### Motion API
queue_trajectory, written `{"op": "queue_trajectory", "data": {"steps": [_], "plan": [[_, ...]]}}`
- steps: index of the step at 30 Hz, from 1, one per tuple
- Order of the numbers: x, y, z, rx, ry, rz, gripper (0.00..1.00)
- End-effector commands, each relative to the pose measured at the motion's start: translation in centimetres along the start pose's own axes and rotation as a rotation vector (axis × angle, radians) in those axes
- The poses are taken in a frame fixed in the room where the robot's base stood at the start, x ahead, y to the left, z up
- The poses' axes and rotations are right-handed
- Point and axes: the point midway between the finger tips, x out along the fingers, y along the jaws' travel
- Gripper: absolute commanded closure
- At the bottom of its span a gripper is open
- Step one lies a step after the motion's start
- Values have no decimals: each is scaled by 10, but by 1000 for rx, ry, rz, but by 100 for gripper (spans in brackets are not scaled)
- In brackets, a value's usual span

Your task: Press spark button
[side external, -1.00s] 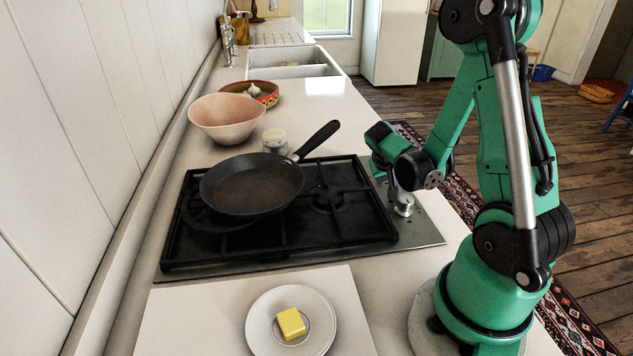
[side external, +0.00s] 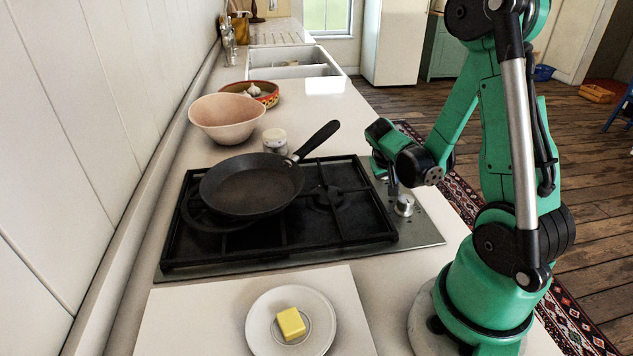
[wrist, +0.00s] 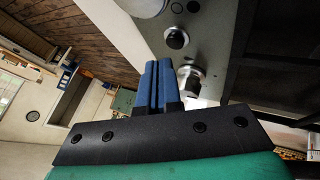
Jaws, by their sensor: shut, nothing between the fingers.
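The cooktop's steel control panel (side external: 425,231) runs along its right side. In the wrist view the panel (wrist: 217,20) carries a round black button (wrist: 176,38) in a pale ring, which looks like the spark button, and a silver knob (wrist: 190,78). The silver knob also shows in the side view (side external: 404,205); I cannot make out the black button there. My gripper (side external: 391,188) points down over the panel, close to the knob. In the wrist view its blue fingers (wrist: 157,68) are together and empty, with the button beyond their tips to the upper right, apart from them.
A plate (side external: 264,337) with butter (side external: 291,323) is on a board in front. A pink bowl (side external: 227,118) and a jar (side external: 275,140) stand behind. The floor lies right of the counter.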

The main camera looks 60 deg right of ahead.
Motion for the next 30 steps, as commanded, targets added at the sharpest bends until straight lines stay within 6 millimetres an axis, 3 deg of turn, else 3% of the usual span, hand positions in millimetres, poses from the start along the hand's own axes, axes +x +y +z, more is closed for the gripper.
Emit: {"op": "queue_trajectory", "data": {"steps": [15, 26, 30], "plan": [[-42, 22, -22, 0, 0, 0, 100], [-44, 24, -23, 7, -3, -1, 100], [-44, 26, -27, 151, -63, -26, 100]]}}
